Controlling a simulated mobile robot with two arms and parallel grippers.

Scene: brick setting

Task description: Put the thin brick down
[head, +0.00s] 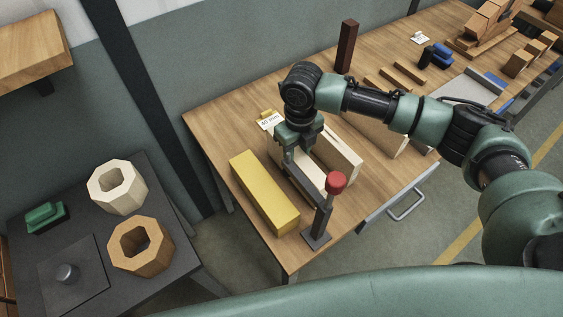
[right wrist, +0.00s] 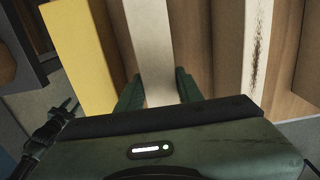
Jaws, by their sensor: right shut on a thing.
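My right gripper (head: 299,148) is low over the near end of the wooden table and points down. In the right wrist view its two fingers (right wrist: 158,90) stand on either side of a pale thin brick (right wrist: 149,45) and are shut on it. In the head view this pale brick (head: 311,167) is partly hidden behind the gripper. I cannot tell whether its underside touches the table. A yellow brick (head: 264,192) lies to its left, apart from it. Another pale brick with a dark crack (right wrist: 257,48) stands to its right. My left gripper is not in view.
A clamp with a red knob (head: 337,182) stands at the table's near edge, close to the gripper. A "40 mm" label (head: 269,122) lies behind. A dark upright block (head: 347,47) and several wooden pieces are farther back. A dark side table (head: 175,262) stands left.

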